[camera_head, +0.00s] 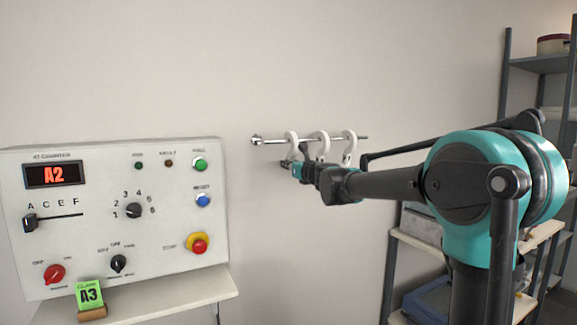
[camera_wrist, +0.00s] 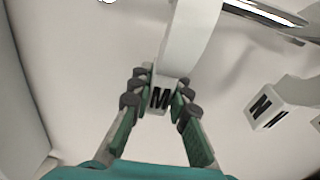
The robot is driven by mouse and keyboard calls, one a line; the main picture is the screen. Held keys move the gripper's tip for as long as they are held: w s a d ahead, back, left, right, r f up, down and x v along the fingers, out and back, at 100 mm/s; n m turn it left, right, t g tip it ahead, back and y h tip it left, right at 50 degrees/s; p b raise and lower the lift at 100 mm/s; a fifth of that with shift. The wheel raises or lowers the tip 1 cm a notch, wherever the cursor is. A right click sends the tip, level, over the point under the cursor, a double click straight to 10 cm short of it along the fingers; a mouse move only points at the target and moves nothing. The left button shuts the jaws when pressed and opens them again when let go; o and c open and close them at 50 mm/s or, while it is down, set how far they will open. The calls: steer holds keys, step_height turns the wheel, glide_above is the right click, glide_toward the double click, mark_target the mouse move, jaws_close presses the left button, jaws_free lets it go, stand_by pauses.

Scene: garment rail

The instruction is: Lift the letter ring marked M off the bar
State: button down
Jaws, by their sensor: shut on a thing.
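The letter ring marked M is a white ring with a small white tag. In the wrist view its tag (camera_wrist: 160,98) bears a black M and sits between my fingertips, and its white band (camera_wrist: 192,38) rises up in front of the bar (camera_wrist: 268,14). My gripper (camera_wrist: 160,92) is shut on the tag. In the head view the ring (camera_head: 291,138) is the leftmost of three white rings at the bar (camera_head: 263,141), and my gripper (camera_head: 290,167) is just below it. My gripper partly hides its tag there. Whether the ring rests on the bar is unclear.
A ring with an N tag (camera_wrist: 268,108) hangs right of M. The middle ring (camera_head: 322,136) and right ring (camera_head: 350,137) are close by. The bar's left end has a knob (camera_head: 256,140). A control panel (camera_head: 120,215) stands left; shelves (camera_head: 503,80) stand right.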

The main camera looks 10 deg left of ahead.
mark_target(293, 157)
steer(key=shift+r, duration=1.45)
steer(key=shift+v, duration=3.5)
steer(key=v, duration=3.5)
steer(key=shift+d, duration=0.15)
steer(key=shift+w, duration=0.1)
